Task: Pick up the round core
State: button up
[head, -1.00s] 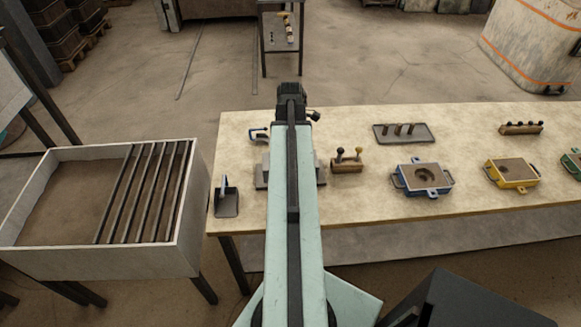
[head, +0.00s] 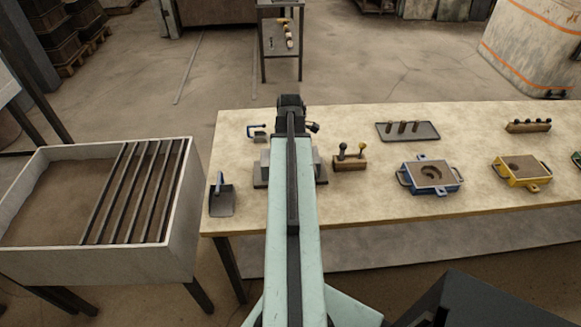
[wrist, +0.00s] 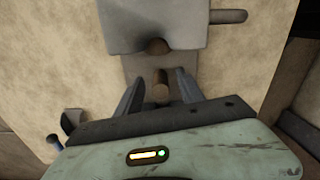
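A brown, upright-looking cylinder, which looks like the round core (wrist: 161,90), shows in the wrist view between the two dark fingers of my gripper (wrist: 160,86). The fingers are spread, with a gap visible on each side of it. Beyond it is a grey metal block (wrist: 185,22) with a rounded brown notch at its near edge. In the head view my gripper (head: 291,104) is at the far end of my arm, its fingers hidden. The grey block (head: 265,165) shows there partly behind my arm, and the cylinder is hidden.
On the table (head: 300,222), a wooden block with two knobs (head: 350,160) stands right of my arm. Further right are a tray with three brown rods (head: 408,132), a blue flask (head: 430,177) and a yellow flask (head: 521,173).

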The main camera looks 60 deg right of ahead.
jog(key=c, duration=0.8)
notch_tip(320, 180, up, 10)
jog(key=p, duration=1)
jog(key=shift+r, duration=0.15)
